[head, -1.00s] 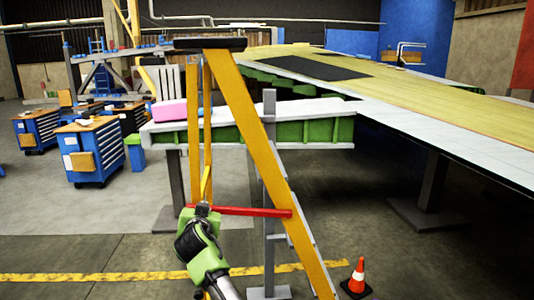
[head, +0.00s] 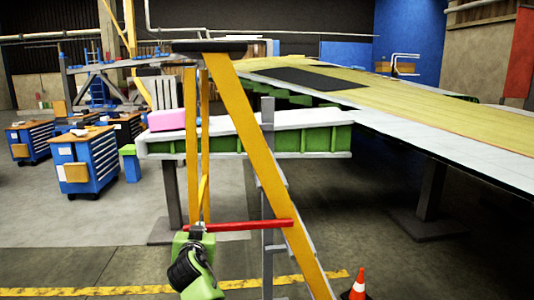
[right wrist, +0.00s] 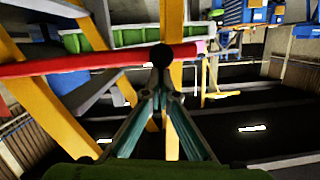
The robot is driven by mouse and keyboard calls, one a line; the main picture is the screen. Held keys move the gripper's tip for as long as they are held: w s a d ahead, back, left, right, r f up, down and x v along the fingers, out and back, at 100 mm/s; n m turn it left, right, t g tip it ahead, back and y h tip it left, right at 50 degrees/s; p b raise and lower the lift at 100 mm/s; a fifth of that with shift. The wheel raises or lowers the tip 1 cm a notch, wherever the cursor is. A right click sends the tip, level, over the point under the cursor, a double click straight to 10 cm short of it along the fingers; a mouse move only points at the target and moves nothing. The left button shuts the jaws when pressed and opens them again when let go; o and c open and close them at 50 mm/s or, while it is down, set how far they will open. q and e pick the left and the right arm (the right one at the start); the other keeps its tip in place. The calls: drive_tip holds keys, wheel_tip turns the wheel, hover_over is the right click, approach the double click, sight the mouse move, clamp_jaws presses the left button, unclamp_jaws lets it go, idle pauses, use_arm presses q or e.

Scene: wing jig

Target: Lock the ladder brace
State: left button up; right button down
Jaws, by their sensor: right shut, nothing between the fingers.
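The red ladder brace (head: 250,224) runs across the yellow ladder (head: 262,145), from its right leg toward the thin left legs. It dips slightly toward its left end. My right gripper (head: 196,230) is at that left end, with my green and black wrist below it. In the right wrist view the gripper (right wrist: 160,72) is shut and empty, its fingers meeting beside the brace (right wrist: 95,61). A dark round shape (right wrist: 161,55) shows at the fingertips; I cannot tell whether they touch the brace. My left gripper is not in view.
A white and green wing section (head: 270,138) stands behind the ladder, with a pink box (head: 167,120) on its left end. The large wing (head: 430,110) extends right. An orange cone (head: 357,285) stands at lower right.

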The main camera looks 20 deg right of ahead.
wheel_tip(320, 180, up, 10)
idle(0.5)
